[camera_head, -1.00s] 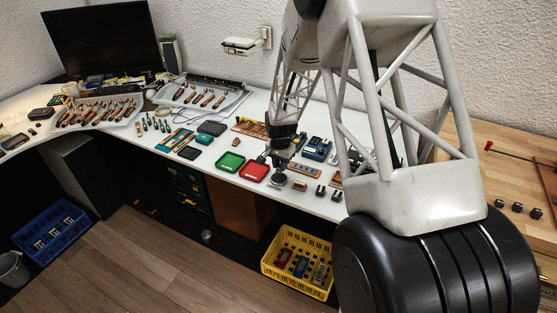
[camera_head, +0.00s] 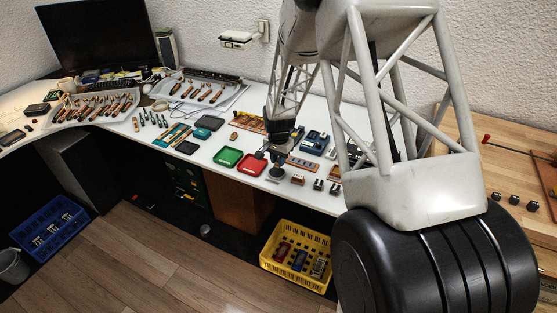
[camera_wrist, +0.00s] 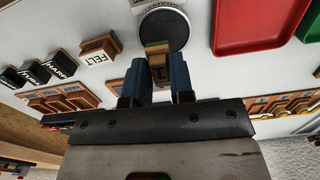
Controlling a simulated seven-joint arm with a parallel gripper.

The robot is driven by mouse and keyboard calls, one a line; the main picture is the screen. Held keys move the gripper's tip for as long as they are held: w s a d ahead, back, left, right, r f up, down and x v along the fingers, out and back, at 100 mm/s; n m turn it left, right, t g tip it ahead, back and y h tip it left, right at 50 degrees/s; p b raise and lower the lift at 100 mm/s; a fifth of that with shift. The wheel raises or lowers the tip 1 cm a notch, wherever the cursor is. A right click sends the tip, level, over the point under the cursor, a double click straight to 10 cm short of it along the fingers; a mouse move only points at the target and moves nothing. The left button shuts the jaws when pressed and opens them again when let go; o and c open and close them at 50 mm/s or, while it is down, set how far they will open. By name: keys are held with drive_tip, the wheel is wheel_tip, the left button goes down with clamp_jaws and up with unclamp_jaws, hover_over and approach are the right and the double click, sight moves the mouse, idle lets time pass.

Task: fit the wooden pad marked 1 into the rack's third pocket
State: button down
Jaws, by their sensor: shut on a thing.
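My gripper (camera_wrist: 156,85) is shut on a small wooden pad (camera_wrist: 158,66) with a greenish top, between its two blue fingers. The number on the pad cannot be read. The pad is seen against a round black disc (camera_wrist: 165,30); whether they touch cannot be told. In the head view my gripper (camera_head: 273,156) is low over the white table, right of the red tray, and hides the pad. A rack with brown pockets (camera_wrist: 62,101) is at the left of the wrist view, apart from the pad. It also shows in the head view (camera_head: 303,164), right of the gripper.
A red tray (camera_wrist: 255,22) lies close by, with a green tray (camera_head: 228,157) beyond it. A block labelled FELT (camera_wrist: 98,46) and several black blocks (camera_wrist: 35,70) stand near the rack. Another rack (camera_wrist: 283,106) is at the right of the wrist view.

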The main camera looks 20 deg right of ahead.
approach(264, 127)
drive_tip(key=shift+n, duration=0.3)
idle(0.6)
drive_tip(key=shift+f, duration=0.2)
idle(0.4)
drive_tip(key=shift+f, duration=2.5)
drive_tip(key=shift+f, duration=0.4)
idle(1.3)
drive_tip(key=c, duration=0.9)
unclamp_jaws()
drive_tip(key=shift+r, duration=0.1)
